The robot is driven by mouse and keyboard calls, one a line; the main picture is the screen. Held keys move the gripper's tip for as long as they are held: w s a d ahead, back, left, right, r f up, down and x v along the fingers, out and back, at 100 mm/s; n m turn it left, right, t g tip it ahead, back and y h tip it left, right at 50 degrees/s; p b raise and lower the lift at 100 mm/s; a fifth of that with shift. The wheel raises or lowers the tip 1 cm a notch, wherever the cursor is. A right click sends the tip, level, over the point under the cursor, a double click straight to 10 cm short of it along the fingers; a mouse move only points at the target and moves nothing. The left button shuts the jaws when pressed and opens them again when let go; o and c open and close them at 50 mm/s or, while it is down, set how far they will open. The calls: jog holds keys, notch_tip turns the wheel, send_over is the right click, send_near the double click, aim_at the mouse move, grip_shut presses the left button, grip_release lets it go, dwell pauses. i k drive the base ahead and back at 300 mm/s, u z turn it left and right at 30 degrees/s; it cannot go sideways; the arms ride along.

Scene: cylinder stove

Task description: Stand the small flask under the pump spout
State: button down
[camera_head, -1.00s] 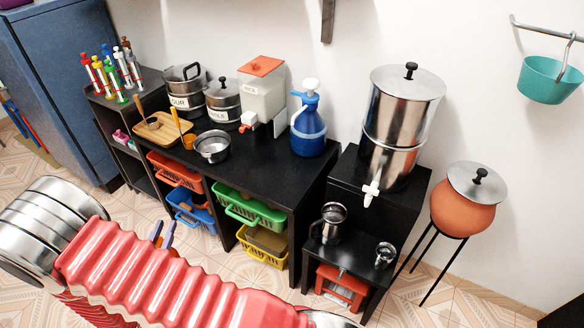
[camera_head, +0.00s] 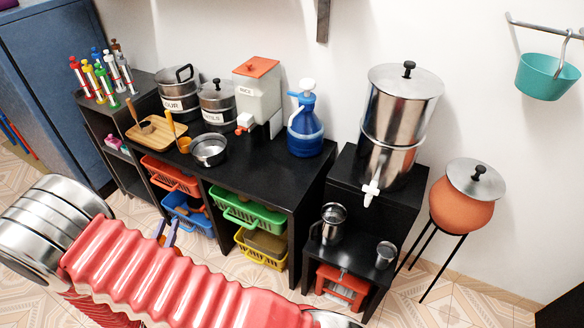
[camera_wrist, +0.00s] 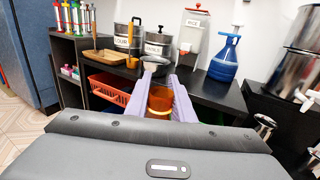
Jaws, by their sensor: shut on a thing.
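My gripper (camera_wrist: 160,100) is shut on an amber-orange, glassy-looking thing (camera_wrist: 160,101), seemingly the small flask. Its shape is partly hidden by the fingers and the wrist housing. In the head view my gripper (camera_head: 167,235) is in front of the black counter's shelves, with its fingertips showing past my red arm cover. The bottle also shows in the wrist view (camera_wrist: 223,62), beyond and right of my gripper.
The black counter (camera_head: 262,160) has bare top around the pump bottle. A metal bowl (camera_head: 208,150), cutting board (camera_head: 158,134), rice dispenser (camera_head: 258,95) and lidded pots stand to the left. Colored baskets fill the shelves below. A tall steel water filter (camera_head: 397,125) stands on the right.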

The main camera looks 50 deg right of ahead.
aim_at(290, 167)
jog(key=i, duration=0.95)
jog(key=u, duration=0.05)
